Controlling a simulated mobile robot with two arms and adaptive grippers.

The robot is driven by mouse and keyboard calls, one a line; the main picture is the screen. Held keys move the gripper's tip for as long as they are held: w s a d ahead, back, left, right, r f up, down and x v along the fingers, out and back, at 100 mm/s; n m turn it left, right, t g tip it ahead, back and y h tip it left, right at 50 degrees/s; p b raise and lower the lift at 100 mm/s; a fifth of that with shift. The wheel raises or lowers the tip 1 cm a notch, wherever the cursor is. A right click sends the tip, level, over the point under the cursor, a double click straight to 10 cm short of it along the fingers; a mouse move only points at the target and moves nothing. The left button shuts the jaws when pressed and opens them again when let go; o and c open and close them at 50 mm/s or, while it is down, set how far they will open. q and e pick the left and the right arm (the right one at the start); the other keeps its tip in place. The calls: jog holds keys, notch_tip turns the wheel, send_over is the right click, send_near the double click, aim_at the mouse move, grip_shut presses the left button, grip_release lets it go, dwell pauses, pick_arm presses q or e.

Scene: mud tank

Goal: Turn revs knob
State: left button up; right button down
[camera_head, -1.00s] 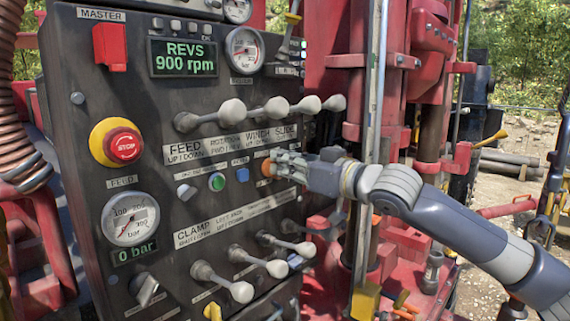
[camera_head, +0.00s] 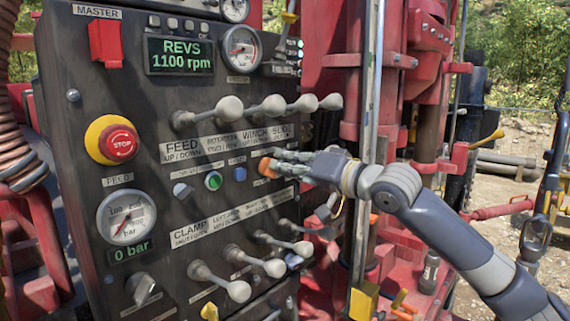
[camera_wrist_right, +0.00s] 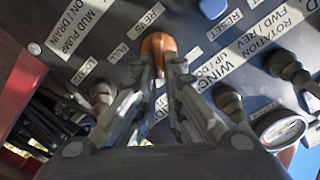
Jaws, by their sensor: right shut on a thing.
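The revs knob (camera_head: 266,167) is orange and sits on the dark control panel (camera_head: 75,120), right of the blue button. It also shows in the right wrist view (camera_wrist_right: 158,44), near the "REVS" label. My right gripper (camera_head: 276,163) reaches in from the right, its fingers closed around the knob. In the right wrist view its fingertips (camera_wrist_right: 160,62) are on either side of the knob, which they partly cover. The display (camera_head: 180,56) reads "REVS 1100 rpm". My left gripper is not in view.
A row of levers (camera_head: 265,108) stands out above the knob, and more levers (camera_head: 250,264) stand below. A red stop button (camera_head: 118,143) and a pressure gauge (camera_head: 127,217) are on the panel's left. A red mast (camera_head: 352,80) rises behind my right arm.

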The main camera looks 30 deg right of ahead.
jog(key=shift+f+m, duration=0.1)
jog(key=shift+m, duration=0.5)
jog(key=c, duration=1.7)
grip_release()
jog(key=shift+w+d, duration=0.1)
